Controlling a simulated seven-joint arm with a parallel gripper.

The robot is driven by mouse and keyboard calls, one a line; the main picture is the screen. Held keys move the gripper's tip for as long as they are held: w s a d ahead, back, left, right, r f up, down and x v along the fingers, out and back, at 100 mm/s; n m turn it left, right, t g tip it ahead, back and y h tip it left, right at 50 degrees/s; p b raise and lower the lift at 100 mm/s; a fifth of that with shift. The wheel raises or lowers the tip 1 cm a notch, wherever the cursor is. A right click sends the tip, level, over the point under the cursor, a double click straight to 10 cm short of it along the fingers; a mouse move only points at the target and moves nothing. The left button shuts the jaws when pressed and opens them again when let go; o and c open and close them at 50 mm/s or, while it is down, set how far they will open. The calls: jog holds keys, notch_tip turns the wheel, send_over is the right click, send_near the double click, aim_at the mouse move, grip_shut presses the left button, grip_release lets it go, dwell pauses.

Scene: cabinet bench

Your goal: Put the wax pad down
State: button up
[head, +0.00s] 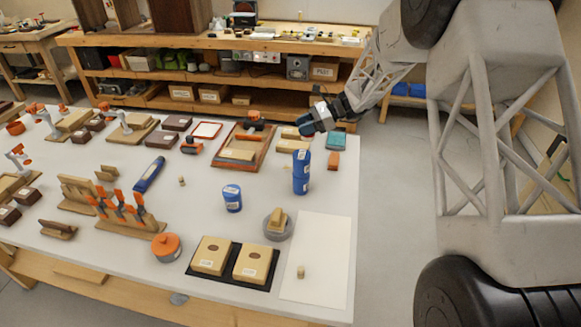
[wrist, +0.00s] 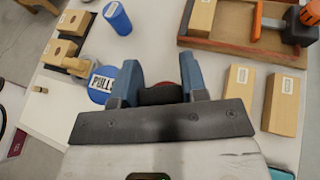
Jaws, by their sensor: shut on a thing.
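My gripper (head: 312,122) hangs above the right part of the bench, over and slightly behind the tall blue cans. In the wrist view its two blue fingers (wrist: 158,82) are shut on a dark, rounded thing with a red edge, which I take to be the wax pad (wrist: 160,95). The fingers and the mount hide much of the pad. In the head view the pad is too small to make out clearly. The pad is held in the air, apart from the bench top (head: 215,170).
Blue cans (head: 301,180) stand just below my gripper; one labelled PULLS (wrist: 102,80) shows beside the left finger. A wooden tray (head: 262,162), wooden blocks and an orange block (head: 334,160) are nearby. A pale sheet (head: 320,250) at the front right is mostly clear.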

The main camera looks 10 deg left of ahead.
jog(key=w+a+r+m+t, duration=0.3)
jog(key=a+r+m+t, duration=0.15)
jog(key=a+r, duration=0.2)
notch_tip(320, 180, down, 12)
jog(key=shift+r+y, duration=0.2)
jog(key=shift+y, duration=0.2)
jog(key=shift+f+n, duration=0.15)
jog(key=shift+n, duration=0.1)
jog(key=shift+f, duration=2.95)
jog(key=shift+f, duration=1.9)
jog(key=shift+f, duration=0.1)
